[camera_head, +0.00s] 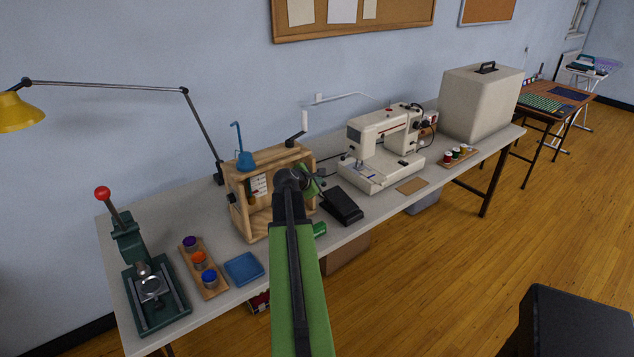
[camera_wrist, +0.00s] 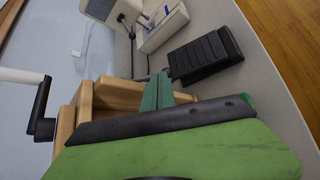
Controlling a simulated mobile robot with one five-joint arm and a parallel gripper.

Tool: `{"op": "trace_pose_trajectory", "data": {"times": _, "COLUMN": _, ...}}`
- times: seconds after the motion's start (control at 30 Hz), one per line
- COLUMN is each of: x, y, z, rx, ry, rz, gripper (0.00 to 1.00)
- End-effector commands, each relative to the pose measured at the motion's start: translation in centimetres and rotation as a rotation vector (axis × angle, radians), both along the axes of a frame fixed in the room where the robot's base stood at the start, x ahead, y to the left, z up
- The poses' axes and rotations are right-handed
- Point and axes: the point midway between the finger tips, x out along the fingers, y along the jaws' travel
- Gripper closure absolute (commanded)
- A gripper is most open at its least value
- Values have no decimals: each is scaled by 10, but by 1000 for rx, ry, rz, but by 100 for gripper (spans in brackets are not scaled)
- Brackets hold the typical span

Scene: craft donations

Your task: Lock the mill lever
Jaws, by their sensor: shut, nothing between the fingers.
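A wooden box-shaped device (camera_head: 240,188) with an open front and a pale label stands on the long table. A black crank (camera_head: 296,138) with a white upright handle is at its top right; the crank also shows in the wrist view (camera_wrist: 41,112). I cannot tell which part is the mill lever. A green press (camera_head: 128,240) at the left end has a raised, tilted lever with a red knob (camera_head: 102,193). My gripper (camera_head: 314,186) is shut and empty at the right end of the wooden device, partly hidden by my arm. Its fingers (camera_wrist: 162,80) show together in the wrist view.
A blue long-spouted item (camera_head: 245,161) is on the wooden device. A black pedal (camera_head: 341,205) and a sewing machine (camera_head: 380,150) stand to the right. A tray of coloured pots (camera_head: 215,291) and a blue dish (camera_head: 244,268) are in front left. A lamp arm (camera_head: 203,135) rises behind.

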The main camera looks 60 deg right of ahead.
Motion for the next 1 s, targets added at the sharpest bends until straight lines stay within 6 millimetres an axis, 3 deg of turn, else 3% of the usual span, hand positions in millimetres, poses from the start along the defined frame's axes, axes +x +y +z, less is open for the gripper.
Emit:
{"op": "trace_pose_trajectory", "data": {"times": 0.2, "x": 0, "y": 0, "z": 12, "rx": 0, "ry": 0, "rz": 0, "gripper": 100}}
{"op": "trace_pose_trajectory", "data": {"times": 0.63, "x": 8, "y": 7, "z": 4, "rx": 0, "ry": 1, "rz": 4, "gripper": 100}}
{"op": "trace_pose_trajectory", "data": {"times": 0.77, "x": 25, "y": 24, "z": -7, "rx": -1, "ry": 0, "rz": 9, "gripper": 100}}
{"op": "trace_pose_trajectory", "data": {"times": 1.0, "x": 16, "y": 81, "z": 23, "rx": 0, "ry": 0, "rz": 10, "gripper": 100}}
